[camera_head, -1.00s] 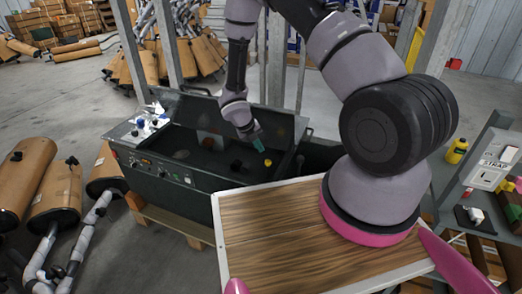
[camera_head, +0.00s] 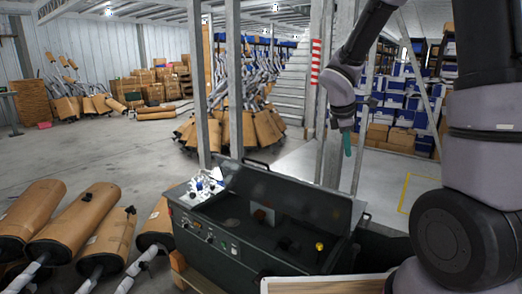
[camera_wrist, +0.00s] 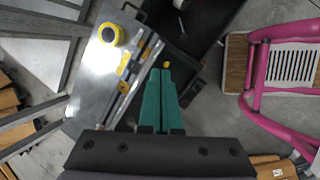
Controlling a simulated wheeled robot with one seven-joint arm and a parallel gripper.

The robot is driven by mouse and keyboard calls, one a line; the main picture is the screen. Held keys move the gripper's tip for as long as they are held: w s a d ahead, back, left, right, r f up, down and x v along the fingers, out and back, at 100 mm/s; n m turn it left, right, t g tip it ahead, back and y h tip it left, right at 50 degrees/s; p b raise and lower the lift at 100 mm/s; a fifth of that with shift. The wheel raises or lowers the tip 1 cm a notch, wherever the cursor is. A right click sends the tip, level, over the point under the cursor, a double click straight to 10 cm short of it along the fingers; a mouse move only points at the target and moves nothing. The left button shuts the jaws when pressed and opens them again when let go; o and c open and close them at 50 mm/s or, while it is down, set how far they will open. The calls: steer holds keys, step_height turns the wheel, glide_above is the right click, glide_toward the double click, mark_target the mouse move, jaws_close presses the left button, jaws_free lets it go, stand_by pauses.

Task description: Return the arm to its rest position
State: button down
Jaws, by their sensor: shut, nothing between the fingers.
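My gripper (camera_head: 347,143) hangs from my raised arm, pointing down, above and behind the right part of the dark open-topped machine (camera_head: 228,246). Its teal fingers (camera_wrist: 163,98) are closed together in the wrist view, with nothing seen between them. The gripper is clear of the machine. The wrist view looks down past the fingers on a grey metal surface (camera_wrist: 88,75) and part of a dark open box (camera_wrist: 212,14).
A yellow knob (camera_head: 319,246) shows at the machine's right. Brown mufflers (camera_head: 103,222) lie on the floor at left. Metal posts (camera_head: 234,80) stand behind the machine, near my arm. A yellow ring (camera_wrist: 109,34) lies on the metal surface. Pink framing (camera_wrist: 262,90) is at right.

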steer(key=s+a+r+m+t+y, duration=0.1)
steer(key=s+r+m+t+y, duration=0.3)
steer(key=s+r+m, duration=1.4)
steer(key=shift+s+a+r+m+t+y, duration=0.35)
steer(key=shift+s+m+y, duration=0.35)
steer(key=shift+s+m, duration=0.4)
steer(key=shift+w, duration=0.15)
